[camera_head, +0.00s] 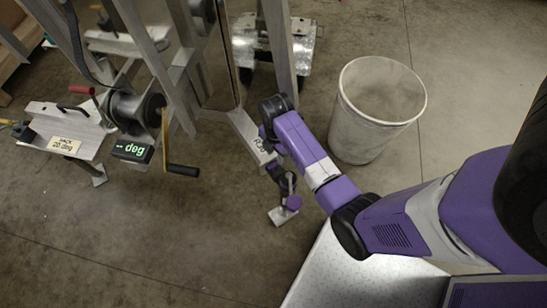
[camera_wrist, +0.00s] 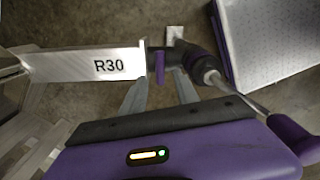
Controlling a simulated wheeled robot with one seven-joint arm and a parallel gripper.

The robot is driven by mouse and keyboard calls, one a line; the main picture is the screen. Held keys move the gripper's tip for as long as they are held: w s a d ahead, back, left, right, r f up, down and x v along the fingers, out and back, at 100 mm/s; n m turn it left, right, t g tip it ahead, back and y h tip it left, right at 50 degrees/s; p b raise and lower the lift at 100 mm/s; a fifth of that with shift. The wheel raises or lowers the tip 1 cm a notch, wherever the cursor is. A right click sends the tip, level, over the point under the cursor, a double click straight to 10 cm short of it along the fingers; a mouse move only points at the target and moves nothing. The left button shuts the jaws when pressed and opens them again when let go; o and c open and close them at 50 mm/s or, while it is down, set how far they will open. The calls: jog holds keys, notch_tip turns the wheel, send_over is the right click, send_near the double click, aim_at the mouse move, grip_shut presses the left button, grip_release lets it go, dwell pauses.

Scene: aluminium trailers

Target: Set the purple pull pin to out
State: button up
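A small purple pull pin (camera_wrist: 159,67) shows in the wrist view as a short upright bar at the end of an aluminium beam (camera_wrist: 80,66) marked R30. It sits beside a dark jack tube (camera_wrist: 190,58). My gripper (camera_wrist: 158,88) is open and empty, its two grey fingers pointing toward the pin, one to each side of it in the picture. I cannot tell the remaining distance or whether they touch it. In the head view, the R30 beam (camera_head: 248,132) shows beside my wrist; the pin cannot be made out there and my fingers are hidden.
A purple knob (camera_head: 292,202) on a crank stands near the jack's foot plate (camera_head: 283,214); it looms at right in the wrist view (camera_wrist: 290,140). A white bin (camera_head: 378,108) stands to the right. A winch (camera_head: 135,108) and frame posts are left. Floor at lower left is clear.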

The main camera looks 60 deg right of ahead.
aim_at(276, 162)
notch_tip(276, 162, down, 7)
jog(key=shift+r+b, duration=0.1)
jog(key=shift+b, duration=0.5)
jog(key=shift+c, duration=0.3)
grip_shut()
dwell(0.9)
